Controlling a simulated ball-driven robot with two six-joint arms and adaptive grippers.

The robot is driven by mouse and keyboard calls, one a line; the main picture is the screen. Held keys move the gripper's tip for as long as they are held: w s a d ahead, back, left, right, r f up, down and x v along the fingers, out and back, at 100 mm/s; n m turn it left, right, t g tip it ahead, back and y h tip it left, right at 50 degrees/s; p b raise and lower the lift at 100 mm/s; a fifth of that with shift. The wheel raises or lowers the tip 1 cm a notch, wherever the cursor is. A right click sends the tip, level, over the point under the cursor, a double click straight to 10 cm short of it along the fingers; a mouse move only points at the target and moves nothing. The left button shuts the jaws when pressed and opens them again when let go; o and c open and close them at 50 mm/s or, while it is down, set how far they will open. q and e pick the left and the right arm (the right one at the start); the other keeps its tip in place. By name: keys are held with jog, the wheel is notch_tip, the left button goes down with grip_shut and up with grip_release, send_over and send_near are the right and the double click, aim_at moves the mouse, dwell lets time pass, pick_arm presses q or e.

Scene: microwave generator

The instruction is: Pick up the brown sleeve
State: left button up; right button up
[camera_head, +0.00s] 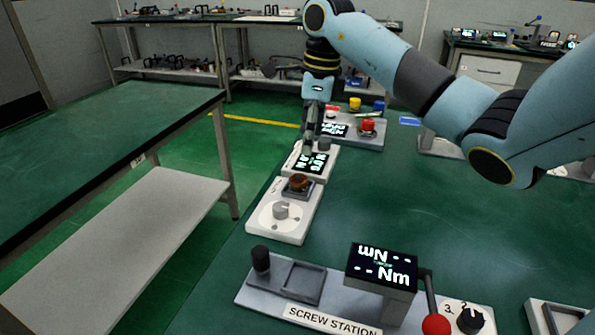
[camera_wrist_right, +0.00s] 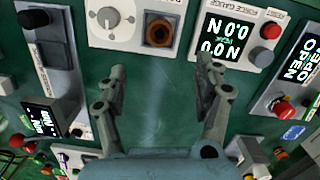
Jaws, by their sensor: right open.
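The brown sleeve (camera_head: 299,182) sits in a dark square holder on a white unit with a grey dial. In the right wrist view the brown sleeve (camera_wrist_right: 158,34) shows as a ring with a dark centre. There it lies beyond the fingertips, between their two lines, and nothing touches it. My right gripper (camera_head: 311,132) hangs pointing down over the force gauge, behind the sleeve in the head view. In the wrist view my right gripper (camera_wrist_right: 161,62) has its fingers spread wide with nothing between them. My left gripper is out of view.
The force gauge (camera_head: 310,161) stands just behind the sleeve's white unit (camera_head: 280,222). A station with a red button (camera_head: 368,125) is farther back. The screw station (camera_head: 332,318) with its red-knobbed lever is in front.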

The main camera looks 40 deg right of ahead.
send_over(299, 178)
jog(key=s+d, duration=0.1)
notch_tip(299, 178, down, 4)
jog(key=shift+f, duration=0.25)
jog(key=f, duration=0.3)
jog(key=w+a+f+p, duration=0.1)
jog(key=f, duration=0.1)
jog(key=shift+f, duration=0.45)
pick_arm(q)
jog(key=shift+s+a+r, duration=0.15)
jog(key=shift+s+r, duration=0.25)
pick_arm(e)
jog(key=c, duration=1.3)
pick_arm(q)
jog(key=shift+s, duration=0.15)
pick_arm(e)
jog(key=shift+r, duration=0.1)
